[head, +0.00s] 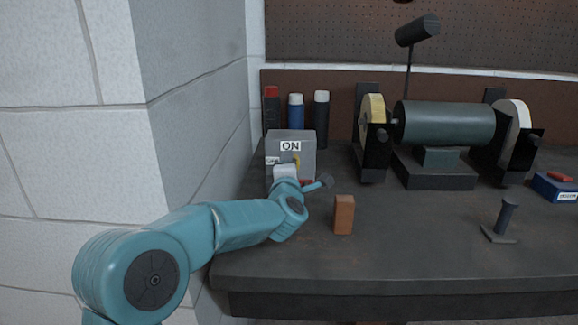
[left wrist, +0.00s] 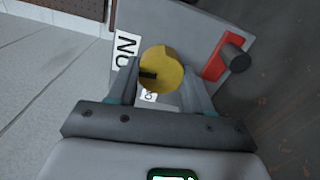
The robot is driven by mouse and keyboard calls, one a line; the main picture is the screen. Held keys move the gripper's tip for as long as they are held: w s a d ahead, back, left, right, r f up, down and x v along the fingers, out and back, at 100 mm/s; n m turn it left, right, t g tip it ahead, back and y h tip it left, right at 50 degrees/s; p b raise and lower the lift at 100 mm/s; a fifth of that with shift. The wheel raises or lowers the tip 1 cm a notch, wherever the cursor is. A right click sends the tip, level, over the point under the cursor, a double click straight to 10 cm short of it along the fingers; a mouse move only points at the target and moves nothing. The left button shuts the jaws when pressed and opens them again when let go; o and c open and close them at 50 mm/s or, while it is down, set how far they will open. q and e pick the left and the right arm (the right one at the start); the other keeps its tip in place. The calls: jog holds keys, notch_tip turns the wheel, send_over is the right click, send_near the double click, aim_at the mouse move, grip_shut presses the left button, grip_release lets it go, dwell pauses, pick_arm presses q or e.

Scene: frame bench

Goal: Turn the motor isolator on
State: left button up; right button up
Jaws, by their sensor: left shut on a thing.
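The motor isolator (head: 305,144) is a grey box at the back left of the bench, with an ON label (head: 290,146) at its top and a second, partly hidden label on its left. My left gripper (head: 286,170) reaches its front. In the left wrist view the fingers (left wrist: 163,80) are shut on the round yellow knob (left wrist: 160,60), one on each side. A dark mark on the knob lies toward the side of the ON label (left wrist: 125,50); its exact angle is unclear. A red part with a dark peg (left wrist: 222,58) sits on the box. My right gripper is out of view.
An orange-brown block (head: 344,214) stands right of my left arm. Several bottles (head: 296,112) stand behind the box. A bench grinder (head: 440,130), a dark upright tool (head: 503,218) and a blue box (head: 556,188) stand to the right. The front middle of the bench is clear.

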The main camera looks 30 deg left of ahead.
pick_arm(q)
jog(key=shift+m, duration=0.9)
jog(key=o, duration=1)
jog(key=shift+o, duration=0.2)
jog(key=v, duration=1.6)
jog(key=shift+s+d+b, duration=0.1)
jog(key=shift+d+b, duration=0.05)
jog(key=shift+b, duration=0.2)
